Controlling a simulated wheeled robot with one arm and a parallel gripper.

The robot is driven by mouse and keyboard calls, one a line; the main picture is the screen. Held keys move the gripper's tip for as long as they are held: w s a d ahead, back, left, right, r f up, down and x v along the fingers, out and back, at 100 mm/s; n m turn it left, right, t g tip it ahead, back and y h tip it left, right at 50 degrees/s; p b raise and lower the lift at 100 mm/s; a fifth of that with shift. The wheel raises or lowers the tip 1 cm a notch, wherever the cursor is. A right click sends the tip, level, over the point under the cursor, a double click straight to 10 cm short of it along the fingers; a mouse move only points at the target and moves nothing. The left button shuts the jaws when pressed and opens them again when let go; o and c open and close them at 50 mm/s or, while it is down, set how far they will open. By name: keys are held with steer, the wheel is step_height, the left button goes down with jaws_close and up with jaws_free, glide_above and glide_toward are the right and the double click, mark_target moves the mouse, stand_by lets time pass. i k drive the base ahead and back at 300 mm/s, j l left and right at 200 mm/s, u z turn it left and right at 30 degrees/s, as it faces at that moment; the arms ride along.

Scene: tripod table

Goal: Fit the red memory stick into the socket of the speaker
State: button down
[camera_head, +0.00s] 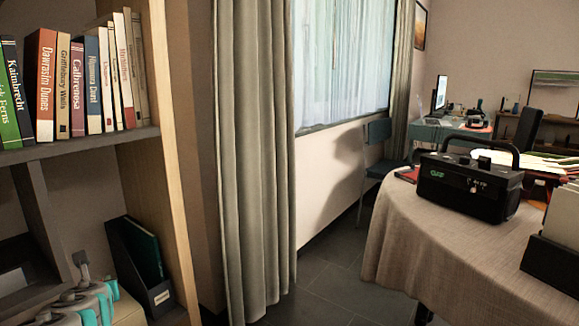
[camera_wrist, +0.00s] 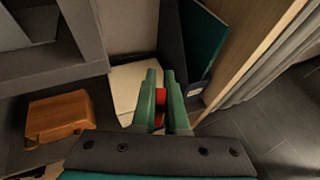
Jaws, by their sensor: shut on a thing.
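The red memory stick (camera_wrist: 160,96) shows as a small red piece between the green fingers of my gripper (camera_wrist: 160,78) in the wrist view. The fingers are shut on it and hide most of it. My gripper is in the lower shelf compartment, above a cream-coloured thing. The speaker (camera_head: 466,187) is a black box with a carry handle and green lettering on its front. It stands on the cloth-covered table at the right in the head view, far from my gripper. I cannot make out its socket for certain.
A black file holder (camera_head: 160,299) with a dark green folder stands close right of my gripper, beside the wooden shelf side (camera_head: 172,130). A brown wooden thing (camera_wrist: 59,116) lies left. Books fill the upper shelf. Open floor (camera_head: 335,285) lies between shelf and table (camera_head: 430,245).

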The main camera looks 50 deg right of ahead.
mark_target(486, 174)
steer(key=i+z, duration=0.1)
steer(key=z, duration=0.25)
steer(key=i+j+z, duration=0.1)
steer(key=z, duration=0.3)
steer(key=i+j+z, duration=0.1)
steer(key=z, duration=0.25)
